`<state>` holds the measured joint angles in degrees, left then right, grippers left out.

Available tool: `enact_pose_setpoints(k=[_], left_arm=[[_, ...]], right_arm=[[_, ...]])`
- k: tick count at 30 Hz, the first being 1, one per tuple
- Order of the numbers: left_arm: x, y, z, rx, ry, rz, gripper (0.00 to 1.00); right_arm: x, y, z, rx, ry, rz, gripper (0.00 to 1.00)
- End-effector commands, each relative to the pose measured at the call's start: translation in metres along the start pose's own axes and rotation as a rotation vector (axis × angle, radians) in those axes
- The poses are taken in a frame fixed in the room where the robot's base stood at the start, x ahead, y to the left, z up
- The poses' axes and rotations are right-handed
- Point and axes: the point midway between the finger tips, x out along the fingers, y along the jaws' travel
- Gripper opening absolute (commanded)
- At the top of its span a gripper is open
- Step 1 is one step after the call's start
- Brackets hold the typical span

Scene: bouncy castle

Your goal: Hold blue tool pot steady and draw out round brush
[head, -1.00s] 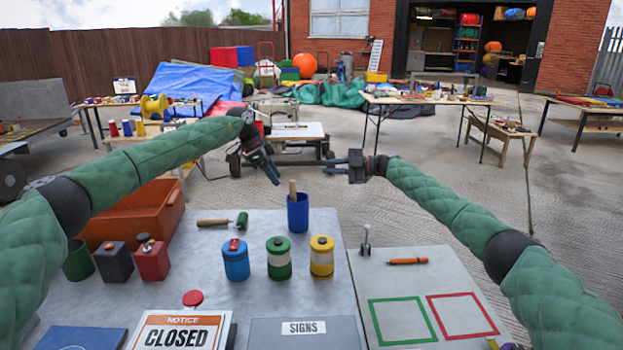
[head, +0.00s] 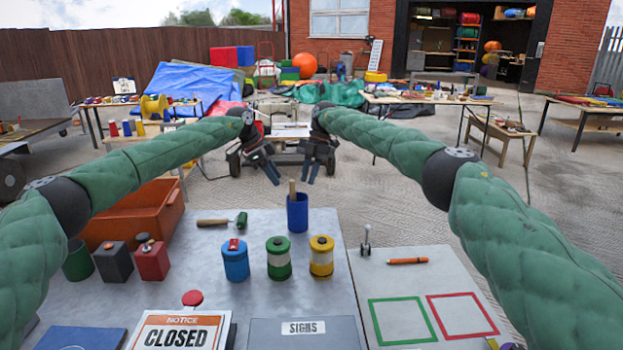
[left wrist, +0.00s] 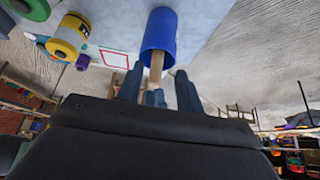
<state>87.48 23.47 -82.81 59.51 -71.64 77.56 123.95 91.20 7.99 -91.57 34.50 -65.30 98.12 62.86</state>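The blue tool pot (head: 298,214) stands upright at the far edge of the grey table. A wooden handle (head: 292,188), apparently the round brush's, sticks up out of it; its lower part is hidden in the pot. My left gripper (head: 271,171) hangs above and to the left of the pot, apart from it. In the left wrist view the pot (left wrist: 158,34) and handle (left wrist: 155,66) lie ahead of the left gripper (left wrist: 158,80), whose fingers are apart and empty. My right gripper (head: 320,171) points down above and to the right of the pot, fingers apart, empty.
Blue, green and yellow-banded canisters (head: 278,258) stand in front of the pot. An orange crate (head: 137,215) is further left. A small metal lever (head: 366,240) stands on the right panel.

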Motion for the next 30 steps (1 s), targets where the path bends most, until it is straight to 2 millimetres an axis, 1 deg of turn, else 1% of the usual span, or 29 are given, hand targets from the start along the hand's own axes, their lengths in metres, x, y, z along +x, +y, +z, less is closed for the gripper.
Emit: enact_pose_setpoints(k=[3,8,15,21,25,30], left_arm=[[0.0,0.0,0.0,0.0,0.0,0.0,0.36],[0.0,0.0,0.0,0.0,0.0,0.0,0.36],[0.0,0.0,0.0,0.0,0.0,0.0,0.36],[0.0,0.0,0.0,0.0,0.0,0.0,0.36],[0.0,0.0,0.0,0.0,0.0,0.0,0.36],[0.0,0.0,0.0,0.0,0.0,0.0,0.36]], right_arm=[[0.007,-0.007,0.005,0.029,-0.021,-0.04,0.16],[0.02,-0.009,0.007,0.037,-0.026,-0.05,0.16],[0.054,-0.011,0.008,0.035,-0.024,-0.049,0.16],[0.075,-0.011,0.008,0.035,-0.024,-0.048,0.16],[0.083,-0.011,0.008,0.035,-0.024,-0.046,0.16],[0.086,-0.011,0.008,0.035,-0.024,-0.046,0.16]])
